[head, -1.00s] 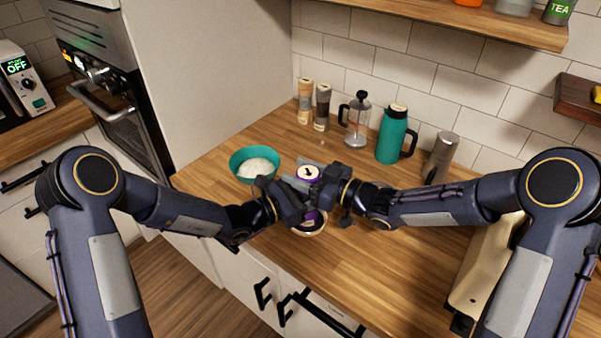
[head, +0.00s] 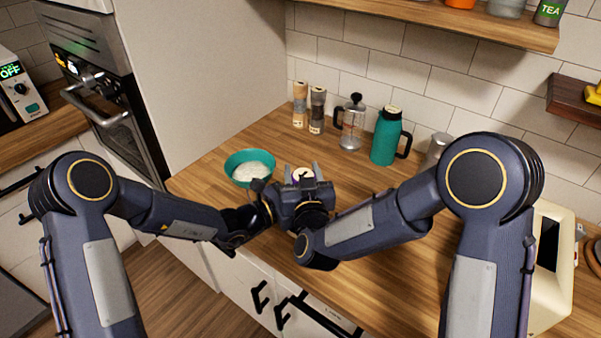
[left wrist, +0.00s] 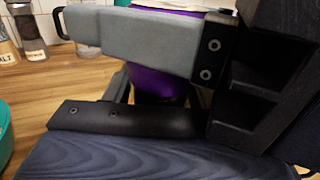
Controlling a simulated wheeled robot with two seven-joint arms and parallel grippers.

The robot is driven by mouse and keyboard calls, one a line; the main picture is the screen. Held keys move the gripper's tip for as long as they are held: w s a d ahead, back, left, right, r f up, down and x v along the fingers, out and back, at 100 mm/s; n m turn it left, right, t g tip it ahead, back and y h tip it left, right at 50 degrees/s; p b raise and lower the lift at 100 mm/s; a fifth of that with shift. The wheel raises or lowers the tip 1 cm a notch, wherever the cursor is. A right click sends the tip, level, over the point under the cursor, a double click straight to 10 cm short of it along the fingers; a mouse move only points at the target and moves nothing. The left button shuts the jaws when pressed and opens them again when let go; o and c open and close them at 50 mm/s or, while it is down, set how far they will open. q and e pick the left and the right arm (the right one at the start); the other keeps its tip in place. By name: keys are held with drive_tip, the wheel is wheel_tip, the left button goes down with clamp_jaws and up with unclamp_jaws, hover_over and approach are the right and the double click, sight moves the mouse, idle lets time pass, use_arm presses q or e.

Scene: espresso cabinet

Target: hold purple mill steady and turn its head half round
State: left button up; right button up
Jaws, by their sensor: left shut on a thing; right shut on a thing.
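The purple mill stands on the counter in front of the teal bowl. Its pale round top (head: 303,175) with a dark mark shows in the head view between the grey fingers of my right gripper (head: 302,172). That gripper is shut on the mill's head from the near side. My left gripper (head: 270,196) reaches in from the left, lower down, and is shut on the mill; its fingertips are mostly hidden. In the left wrist view the purple body (left wrist: 158,84) shows behind a grey finger. The mill's base is hidden in the head view.
A teal bowl (head: 240,176) of white contents stands close behind the left gripper. Farther back are two shakers (head: 317,110), a French press (head: 351,125), a teal jug (head: 386,137) and a metal canister (head: 436,150). A cream appliance (head: 548,262) is at right.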

drive_tip(key=shift+d+r+m+h, duration=0.15)
drive_tip(key=shift+m+h, duration=0.85)
drive_tip(key=shift+h, duration=0.6)
drive_tip(key=shift+h, duration=0.3)
drive_tip(key=o, duration=1)
drive_tip(key=shift+c, duration=0.2)
drive_tip(key=s, duration=1.2)
drive_tip(key=shift+a, duration=0.35)
